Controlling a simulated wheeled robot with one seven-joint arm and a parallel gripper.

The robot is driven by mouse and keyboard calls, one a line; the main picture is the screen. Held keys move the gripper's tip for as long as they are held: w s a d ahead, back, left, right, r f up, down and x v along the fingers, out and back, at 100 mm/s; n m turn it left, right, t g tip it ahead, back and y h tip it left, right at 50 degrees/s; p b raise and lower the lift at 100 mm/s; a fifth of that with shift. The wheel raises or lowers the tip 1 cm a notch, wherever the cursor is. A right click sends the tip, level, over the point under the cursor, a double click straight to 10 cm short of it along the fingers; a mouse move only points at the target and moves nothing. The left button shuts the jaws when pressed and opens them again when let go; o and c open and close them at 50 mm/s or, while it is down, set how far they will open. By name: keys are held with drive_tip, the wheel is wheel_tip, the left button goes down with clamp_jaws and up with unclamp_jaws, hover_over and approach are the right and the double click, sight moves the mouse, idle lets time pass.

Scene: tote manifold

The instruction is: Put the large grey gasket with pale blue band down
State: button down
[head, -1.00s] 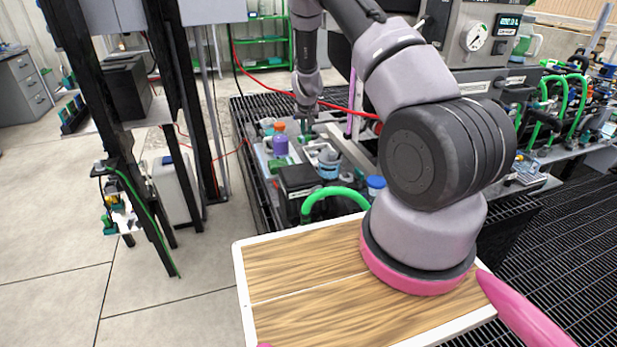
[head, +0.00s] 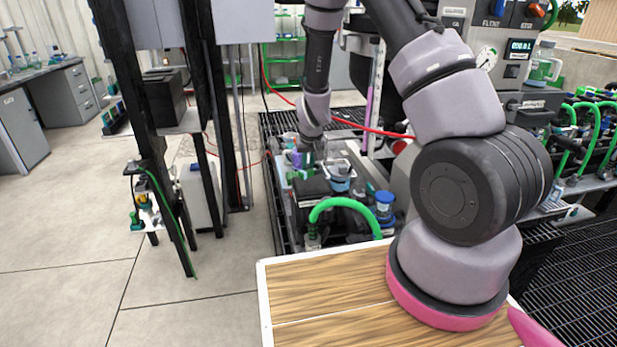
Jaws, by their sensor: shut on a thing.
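My gripper (head: 304,160) is small and far off in the head view, at the end of my arm, pointing down over the cluttered grey tote area behind the wooden board. Its green fingers are shut. The grey gasket with the pale blue band is too small and too hidden at the fingers to make out clearly. A cup with a blue band (head: 340,178) stands just right of the gripper. I cannot tell whether the held thing touches the surface below.
A blue-lidded jar (head: 385,206) and a thick green hose (head: 342,203) are nearer to me. A red hose (head: 360,127) runs behind the gripper. Black posts (head: 150,140) stand at the left.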

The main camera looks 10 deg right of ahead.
drive_tip(key=shift+f, duration=2.05)
drive_tip(key=c, duration=0.9)
unclamp_jaws()
drive_tip(key=shift+f, duration=0.1)
drive_tip(key=v, duration=1.3)
wheel_tip(320, 180, up, 8)
drive_tip(key=m+y, duration=0.1)
hover_over(308, 170)
drive_tip(key=s, duration=0.4)
drive_tip(key=s+d+r+m+t+y, duration=0.1)
drive_tip(key=s+r, duration=0.2)
drive_tip(key=r, duration=0.3)
drive_tip(key=s+d+r, duration=0.2)
drive_tip(key=s+r, duration=0.1)
drive_tip(key=r, duration=0.3)
drive_tip(key=s+d+r, duration=0.1)
drive_tip(key=s+r, duration=0.3)
drive_tip(key=s, duration=0.2)
drive_tip(key=s+d+r+m+t, duration=0.1)
drive_tip(key=s+r, duration=0.3)
drive_tip(key=s, duration=0.2)
drive_tip(key=s+d+r+m, duration=0.1)
drive_tip(key=s+r, duration=0.3)
drive_tip(key=s, duration=0.2)
drive_tip(key=shift+d+r+t, duration=0.25)
drive_tip(key=shift+d+t, duration=0.05)
drive_tip(key=shift+t, duration=0.1)
